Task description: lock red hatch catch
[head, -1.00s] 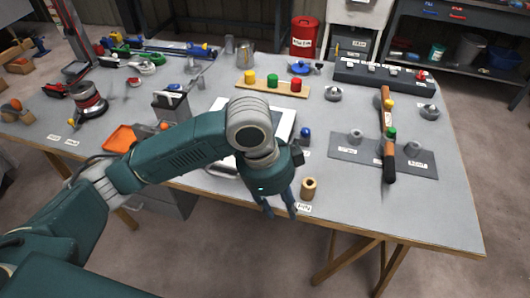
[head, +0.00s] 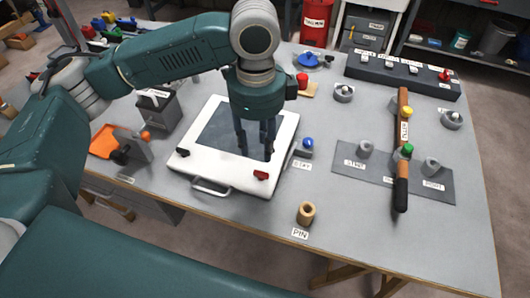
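The white hatch (head: 222,179) with a dark centre panel lies on the grey bench. Its red catch (head: 261,175) sits at the near right corner of the frame. A black catch (head: 183,152) sits at the left corner, and a handle (head: 212,189) is on the near edge. My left gripper (head: 255,151) points down over the right part of the hatch, behind the red catch in the picture. Its fingers are apart with nothing between them. It looks apart from the red catch, but its height is hard to tell. My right gripper is not in view.
A blue button box (head: 304,148) stands right of the hatch, and a wooden pin (head: 306,213) near the front edge. An orange tray (head: 103,141) and grey box (head: 158,110) are on the left. A wooden bar (head: 402,150) lies over a grey plate (head: 350,181) on the right.

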